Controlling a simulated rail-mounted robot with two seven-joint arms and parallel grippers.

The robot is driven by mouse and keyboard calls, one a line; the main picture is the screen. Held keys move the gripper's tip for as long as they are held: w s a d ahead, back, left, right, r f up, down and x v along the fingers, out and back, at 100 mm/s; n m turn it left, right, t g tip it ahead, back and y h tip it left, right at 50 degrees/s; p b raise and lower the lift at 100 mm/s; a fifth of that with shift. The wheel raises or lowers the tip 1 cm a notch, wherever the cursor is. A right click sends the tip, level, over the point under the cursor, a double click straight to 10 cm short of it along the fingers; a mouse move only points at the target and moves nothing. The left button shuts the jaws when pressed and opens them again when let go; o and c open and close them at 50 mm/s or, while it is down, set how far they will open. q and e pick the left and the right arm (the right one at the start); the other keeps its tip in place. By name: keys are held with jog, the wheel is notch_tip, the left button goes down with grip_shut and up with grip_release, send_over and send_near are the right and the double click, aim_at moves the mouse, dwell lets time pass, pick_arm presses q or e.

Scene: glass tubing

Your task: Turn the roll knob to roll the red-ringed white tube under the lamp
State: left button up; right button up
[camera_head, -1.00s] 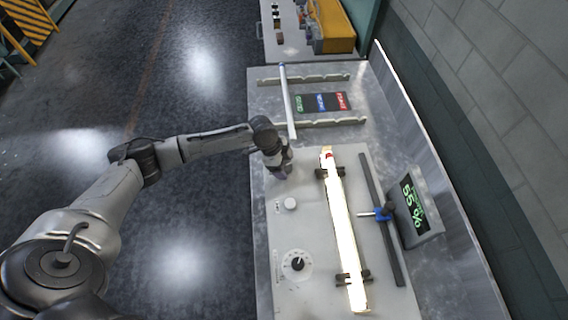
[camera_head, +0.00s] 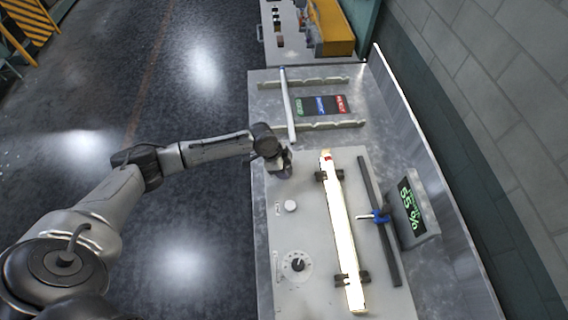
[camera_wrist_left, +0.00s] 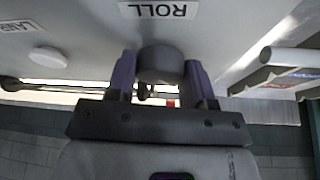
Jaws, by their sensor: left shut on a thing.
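The roll knob (camera_wrist_left: 160,63) is a grey round knob beside the ROLL label (camera_wrist_left: 158,10) in the left wrist view. My left gripper (camera_wrist_left: 160,78) has one finger on each side of it and is shut on it. In the head view my left gripper (camera_head: 281,168) is at the far left part of the grey panel and hides the knob. The white tube (camera_head: 342,230) lies brightly lit across two dark supports, its red ring (camera_head: 328,158) near the far end. The ring also shows as a small red patch in the left wrist view (camera_wrist_left: 171,103). My right gripper is not in view.
A white button (camera_head: 291,206) and a black dial (camera_head: 298,265) sit on the panel. Another tube (camera_head: 289,105) lies on a rack beyond.

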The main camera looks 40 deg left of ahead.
pick_arm(q)
jog(key=shift+d+r+n+p, duration=0.1)
jog(key=shift+r+n+p, duration=0.25)
jog(key=shift+n+p, duration=0.65)
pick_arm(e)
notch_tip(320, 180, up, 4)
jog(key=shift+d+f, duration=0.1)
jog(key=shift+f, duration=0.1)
pick_arm(q)
jog(key=shift+f+n+t+y+p, duration=0.25)
jog(key=shift+n+t+p, duration=0.25)
jog(key=shift+p, duration=0.25)
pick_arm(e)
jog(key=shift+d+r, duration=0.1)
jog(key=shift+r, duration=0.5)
pick_arm(q)
jog(key=o, duration=0.9)
jog(key=v, duration=1.3)
jog(key=shift+s+r, duration=0.1)
jog(key=shift+r, duration=0.3)
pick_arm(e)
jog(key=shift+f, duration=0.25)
